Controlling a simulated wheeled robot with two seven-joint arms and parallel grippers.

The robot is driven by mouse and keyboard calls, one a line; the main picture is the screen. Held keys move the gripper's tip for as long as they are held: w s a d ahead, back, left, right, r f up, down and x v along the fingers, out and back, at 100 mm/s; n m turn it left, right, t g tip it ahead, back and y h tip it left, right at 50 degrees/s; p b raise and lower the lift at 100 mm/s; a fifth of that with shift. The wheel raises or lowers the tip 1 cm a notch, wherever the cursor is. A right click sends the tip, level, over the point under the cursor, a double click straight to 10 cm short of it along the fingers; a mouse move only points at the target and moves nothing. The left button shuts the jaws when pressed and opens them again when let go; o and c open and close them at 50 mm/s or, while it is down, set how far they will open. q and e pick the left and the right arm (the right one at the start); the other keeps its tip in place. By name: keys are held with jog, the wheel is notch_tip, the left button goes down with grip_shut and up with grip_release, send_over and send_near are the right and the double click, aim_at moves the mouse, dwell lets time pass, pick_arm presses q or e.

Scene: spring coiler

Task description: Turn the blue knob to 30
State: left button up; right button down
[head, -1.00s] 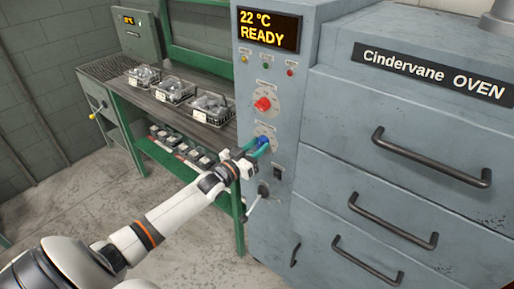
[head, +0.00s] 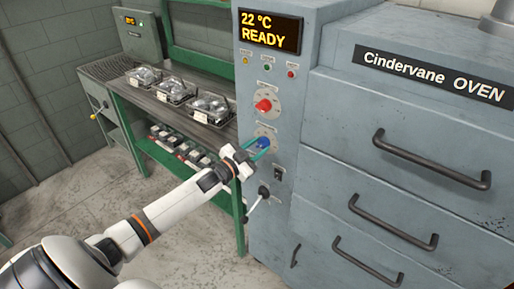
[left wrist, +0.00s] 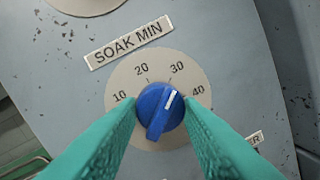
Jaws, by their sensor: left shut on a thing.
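The blue knob (head: 263,143) sits on a round dial on the oven's front panel, below the red knob. In the left wrist view the blue knob (left wrist: 158,113) is on the dial labelled SOAK MIN (left wrist: 130,42), with 10, 20, 30 and 40 visible. Its white mark points up and right, near 30 and on the side towards 40; I cannot tell the exact reading. My left gripper (head: 259,149) has its green fingers on either side of the knob and is shut on it. My right gripper is not in view.
The red knob (head: 263,105) is just above, and a black switch (head: 277,173) and a lever (head: 262,193) are below. The display (head: 269,31) reads 22 °C READY. Drawer handles (head: 432,165) project at the right. A green bench (head: 146,108) with wire baskets stands at the left.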

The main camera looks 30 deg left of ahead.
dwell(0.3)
pick_arm(q)
jog(key=o, duration=1)
jog(key=s, duration=0.4)
jog(key=s+a+b, duration=0.1)
jog(key=s, duration=0.2)
jog(key=s+a, duration=0.1)
jog(key=s, duration=0.3)
jog(key=shift+s+a+f+b, duration=0.1)
jog(key=shift+s+f+b, duration=0.2)
jog(key=shift+s+f, duration=0.05)
jog(key=s+a+f+n+g+y, duration=0.15)
jog(key=s+f+n+g, duration=0.35)
jog(key=f, duration=1.2)
jog(key=s+f+g+y, duration=0.3)
jog(key=s+f, duration=0.4)
jog(key=f, duration=1)
jog(key=s+d+f+g, duration=0.3)
jog(key=s+d+f, duration=0.3)
jog(key=s, duration=0.3)
jog(key=s+d+f+g+h, duration=0.1)
jog(key=s+d+f+g, duration=0.2)
jog(key=s+d+f, duration=0.3)
jog(key=s+d+f+g, duration=0.3)
jog(key=s+d+f, duration=0.3)
jog(key=s, duration=0.8)
notch_tip(320, 180, down, 2)
jog(key=shift+d+f, duration=0.1)
jog(key=shift+f, duration=0.05)
